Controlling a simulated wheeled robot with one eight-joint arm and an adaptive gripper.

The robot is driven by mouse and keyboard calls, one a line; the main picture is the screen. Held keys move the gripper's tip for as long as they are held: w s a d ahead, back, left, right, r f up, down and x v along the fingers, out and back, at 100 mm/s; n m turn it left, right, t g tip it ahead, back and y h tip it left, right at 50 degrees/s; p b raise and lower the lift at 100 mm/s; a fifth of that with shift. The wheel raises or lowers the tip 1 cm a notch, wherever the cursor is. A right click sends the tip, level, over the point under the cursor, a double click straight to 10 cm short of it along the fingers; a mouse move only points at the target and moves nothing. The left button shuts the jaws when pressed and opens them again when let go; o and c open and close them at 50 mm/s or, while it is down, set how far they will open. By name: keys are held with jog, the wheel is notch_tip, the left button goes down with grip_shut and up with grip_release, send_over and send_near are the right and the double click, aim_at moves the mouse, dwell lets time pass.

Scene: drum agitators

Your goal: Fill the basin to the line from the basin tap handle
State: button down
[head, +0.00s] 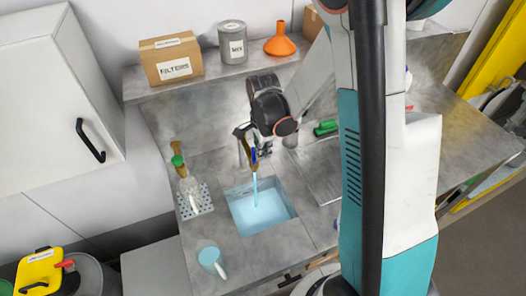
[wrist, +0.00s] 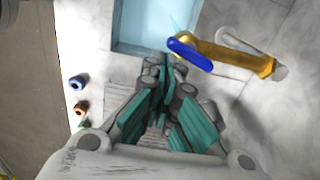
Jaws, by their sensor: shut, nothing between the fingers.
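The basin (head: 237,194) is a square sink in the grey counter, with light blue water (head: 268,214) in it. A thin blue stream falls into it from the brass tap (head: 253,166). The fill line cannot be made out. In the wrist view the brass tap (wrist: 238,56) lies to the right, with its blue handle (wrist: 190,53) at the basin's edge. My gripper (wrist: 166,68) is shut and empty, its fingertips close beside the handle; contact cannot be told. In the head view my gripper (head: 262,147) is above the tap and partly hides it.
A shelf behind holds a box (head: 172,60), a grey can (head: 232,42) and an orange funnel (head: 280,40). A green object (head: 326,127) lies right.

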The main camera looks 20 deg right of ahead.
dwell(0.6)
jog(key=f+b, duration=0.1)
jog(key=b, duration=0.1)
jog(key=s+f+b, duration=0.1)
jog(key=f+b, duration=0.1)
jog(key=shift+s, duration=0.15)
jog(key=shift+d, duration=0.1)
jog(key=shift+w+p, duration=0.3)
jog(key=shift+w, duration=0.35)
dwell(0.4)
dwell(5.7)
